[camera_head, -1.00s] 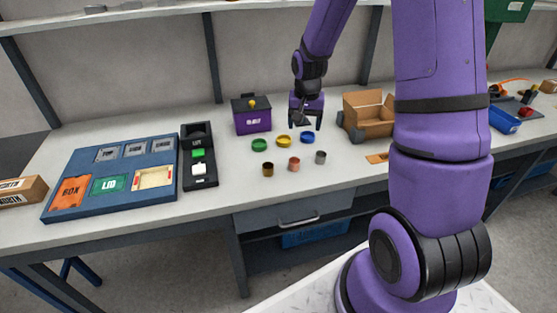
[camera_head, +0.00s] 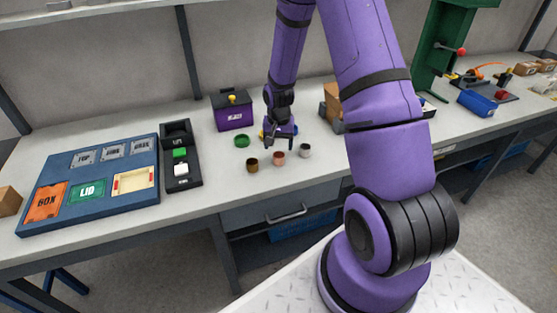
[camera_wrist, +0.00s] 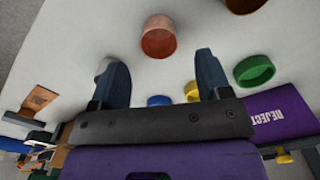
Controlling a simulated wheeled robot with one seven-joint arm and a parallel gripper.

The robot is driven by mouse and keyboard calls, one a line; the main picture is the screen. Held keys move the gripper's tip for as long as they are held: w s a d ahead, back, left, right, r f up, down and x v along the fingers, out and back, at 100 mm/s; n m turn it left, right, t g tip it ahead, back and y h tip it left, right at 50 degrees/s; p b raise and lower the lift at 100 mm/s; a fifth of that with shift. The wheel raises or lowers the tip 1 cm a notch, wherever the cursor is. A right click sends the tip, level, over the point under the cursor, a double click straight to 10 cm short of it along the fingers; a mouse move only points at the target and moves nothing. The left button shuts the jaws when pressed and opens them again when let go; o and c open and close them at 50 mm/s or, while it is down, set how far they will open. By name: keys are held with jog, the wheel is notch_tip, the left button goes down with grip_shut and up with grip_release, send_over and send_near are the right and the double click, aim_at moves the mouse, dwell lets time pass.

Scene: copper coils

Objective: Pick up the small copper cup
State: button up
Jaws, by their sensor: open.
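The small copper cup (camera_head: 279,158) stands upright on the grey workbench, between a dark brass cup (camera_head: 252,165) and a grey cup (camera_head: 305,150). In the wrist view the copper cup (camera_wrist: 158,38) is just beyond the fingertips, roughly centred between them and apart from both. My gripper (camera_head: 279,142) is open and empty, just behind the copper cup in the head view. Its two fingers also show in the wrist view (camera_wrist: 160,72). One finger partly hides the grey cup (camera_wrist: 103,66) there. The brass cup (camera_wrist: 245,4) is cut off by the top edge.
A green lid (camera_head: 242,140) lies behind the cups. A yellow lid (camera_wrist: 191,91) and a blue lid (camera_wrist: 159,100) lie near it. A purple reject box (camera_head: 233,112) and a cardboard box (camera_head: 333,94) stand farther back. The bench in front of the cups is clear.

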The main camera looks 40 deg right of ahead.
aim_at(279, 153)
notch_tip(279, 153, down, 4)
jog(key=shift+s+f, duration=0.1)
jog(key=c, duration=1)
